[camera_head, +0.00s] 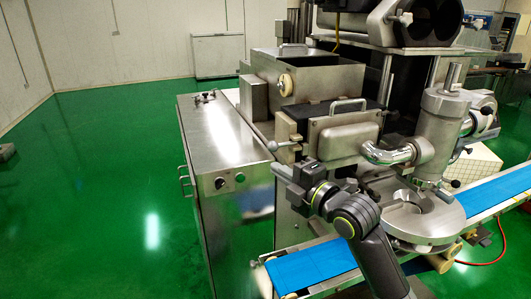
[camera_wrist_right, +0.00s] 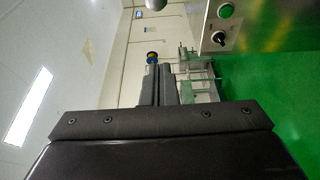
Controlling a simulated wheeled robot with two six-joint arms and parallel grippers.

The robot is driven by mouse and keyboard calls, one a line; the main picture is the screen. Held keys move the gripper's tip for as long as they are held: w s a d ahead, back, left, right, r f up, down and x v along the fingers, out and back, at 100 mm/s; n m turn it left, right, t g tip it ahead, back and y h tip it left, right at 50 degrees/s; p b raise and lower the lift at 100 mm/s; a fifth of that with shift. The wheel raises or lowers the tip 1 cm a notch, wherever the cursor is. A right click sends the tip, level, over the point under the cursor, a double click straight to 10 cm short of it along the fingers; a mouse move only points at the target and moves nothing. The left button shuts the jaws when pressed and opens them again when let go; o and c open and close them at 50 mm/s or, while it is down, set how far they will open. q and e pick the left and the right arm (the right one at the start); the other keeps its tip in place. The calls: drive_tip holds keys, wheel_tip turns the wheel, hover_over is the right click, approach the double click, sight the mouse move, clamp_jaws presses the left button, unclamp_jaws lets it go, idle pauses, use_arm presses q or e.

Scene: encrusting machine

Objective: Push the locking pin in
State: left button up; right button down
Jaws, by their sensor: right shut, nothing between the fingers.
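The encrusting machine (camera_head: 340,120) fills the middle and right of the head view. A short metal rod with a rounded end (camera_head: 272,146) sticks out at the left of its front housing; it looks like the locking pin, but I cannot tell how far in it sits. My right gripper (camera_head: 281,171) is just below this rod, apart from it as far as I can see. Its fingers also show in the right wrist view (camera_wrist_right: 158,80), shut with nothing between them. A rounded metal end (camera_wrist_right: 153,4) shows at the top edge there. My left gripper is out of view.
A steel cabinet (camera_head: 225,150) with a knob and button stands left of the machine. A blue conveyor belt (camera_head: 312,265) runs below my right arm. A metal pipe (camera_head: 390,154) and round table (camera_head: 440,222) are to the right.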

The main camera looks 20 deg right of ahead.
sight(283, 144)
drive_tip(key=w+p, duration=0.5)
drive_tip(key=w, duration=0.4)
drive_tip(key=shift+w+d, duration=0.25)
drive_tip(key=shift+a, duration=0.1)
idle(0.3)
